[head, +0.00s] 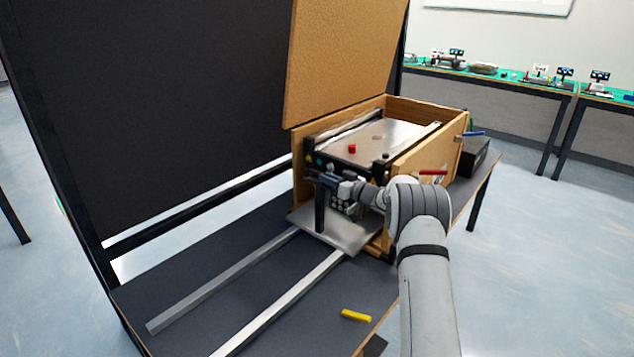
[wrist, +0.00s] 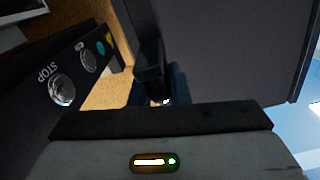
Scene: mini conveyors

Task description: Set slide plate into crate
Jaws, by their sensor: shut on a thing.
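The slide plate (head: 337,236), a flat grey metal plate with a dark upright post, is at the open front of the wooden crate (head: 408,165). My gripper (head: 328,181) is shut on the dark post, above the plate. Whether the plate touches the rails or the crate floor is hard to tell. The crate holds a mini conveyor (head: 375,142); its STOP button (wrist: 62,90) shows close to my gripper in the wrist view. My arm hides part of the crate's front right.
The crate's lid (head: 345,60) stands open. Two metal rails (head: 225,280) lead across the dark table to the crate. A yellow piece (head: 356,315) lies near the table's front edge. A red-handled item (head: 433,172) is by the crate's right wall. The table left of the rails is clear.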

